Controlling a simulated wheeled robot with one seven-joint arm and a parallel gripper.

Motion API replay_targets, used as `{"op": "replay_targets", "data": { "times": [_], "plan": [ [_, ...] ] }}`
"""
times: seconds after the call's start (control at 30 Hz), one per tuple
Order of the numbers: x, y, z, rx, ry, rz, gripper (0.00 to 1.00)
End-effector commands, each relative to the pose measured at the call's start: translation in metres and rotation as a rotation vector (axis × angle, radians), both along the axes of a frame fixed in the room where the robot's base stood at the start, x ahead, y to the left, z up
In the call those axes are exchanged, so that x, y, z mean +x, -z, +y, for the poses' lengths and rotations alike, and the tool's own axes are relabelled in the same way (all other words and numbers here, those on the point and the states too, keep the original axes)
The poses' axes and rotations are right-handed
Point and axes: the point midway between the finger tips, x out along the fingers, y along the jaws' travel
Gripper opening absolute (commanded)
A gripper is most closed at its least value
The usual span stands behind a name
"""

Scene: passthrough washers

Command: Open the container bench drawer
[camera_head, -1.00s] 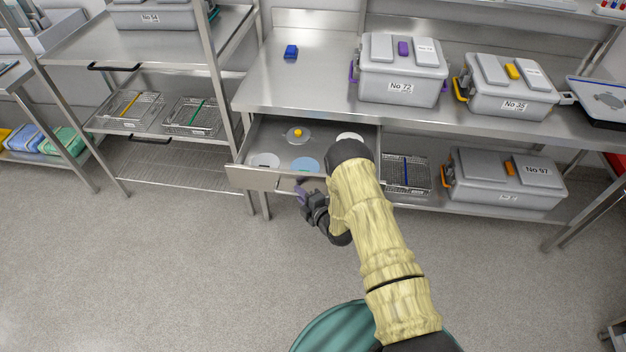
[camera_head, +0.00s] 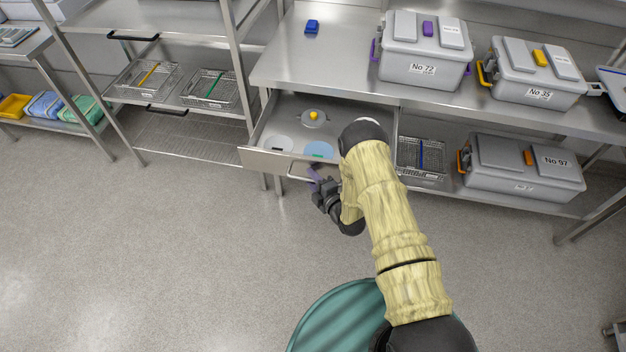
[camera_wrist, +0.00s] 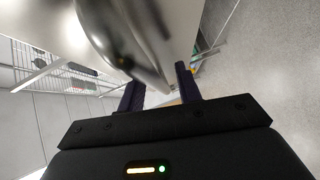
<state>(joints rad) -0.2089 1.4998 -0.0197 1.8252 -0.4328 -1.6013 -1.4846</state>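The bench drawer (camera_head: 262,160) stands pulled out under the steel bench, with its inside showing. It has a bar handle (camera_head: 303,171) on its front. My gripper (camera_head: 316,180) is at the right part of this handle, just in front of the drawer. In the wrist view my gripper (camera_wrist: 160,90) shows its two dark fingers apart. A large, blurred metal shape, seemingly the handle, lies just ahead of and partly between them; contact is unclear. My forearm hides the drawer's right part.
Grey containers No 72 (camera_head: 421,68) and No 35 (camera_head: 540,95) stand on the bench. Container No 97 (camera_head: 510,181) is below. Floor in front is clear.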

Motion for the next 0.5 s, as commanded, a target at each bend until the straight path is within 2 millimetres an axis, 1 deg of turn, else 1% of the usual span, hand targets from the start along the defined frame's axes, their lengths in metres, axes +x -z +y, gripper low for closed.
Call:
{"op": "replay_targets", "data": {
  "times": [0.13, 0.27, 0.37, 0.5],
  "plan": [
    [-0.001, -0.001, -0.001, 0.000, 0.001, -0.001, 0.34],
    [-0.008, -0.001, -0.006, 0.000, 0.000, 0.001, 0.34],
    [-0.018, -0.002, -0.013, 0.000, 0.001, 0.001, 0.34],
    [-0.037, -0.005, -0.028, -0.001, 0.002, 0.004, 0.34]
  ]
}}
